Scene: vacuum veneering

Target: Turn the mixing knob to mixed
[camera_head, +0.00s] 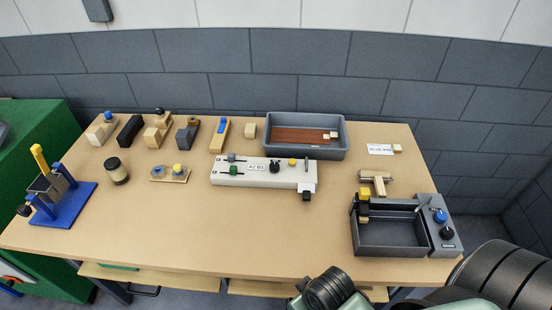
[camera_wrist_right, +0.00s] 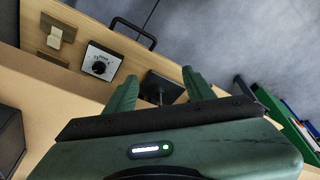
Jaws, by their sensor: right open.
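Several knobs are in view, and I cannot tell from their labels which is the mixing knob. A black knob (camera_wrist_right: 100,66) sits on a white dial plate on a wooden face in the right wrist view; its lettering is too small to read. In the head view a black knob (camera_head: 24,210) is on the blue stand at the left. Another black knob (camera_head: 447,233) is on the grey vacuum box at the right. My right gripper (camera_wrist_right: 158,92) is open, its two green fingers apart, with a dark square part visible between and beyond them. My left gripper is not in view.
The wooden table (camera_head: 215,225) has a clear front middle. A white panel (camera_head: 262,177) with small controls lies at its centre. A grey tray (camera_head: 345,136) holds a brown sheet behind it. Wooden blocks line the back left. A black handle (camera_wrist_right: 135,32) shows in the right wrist view.

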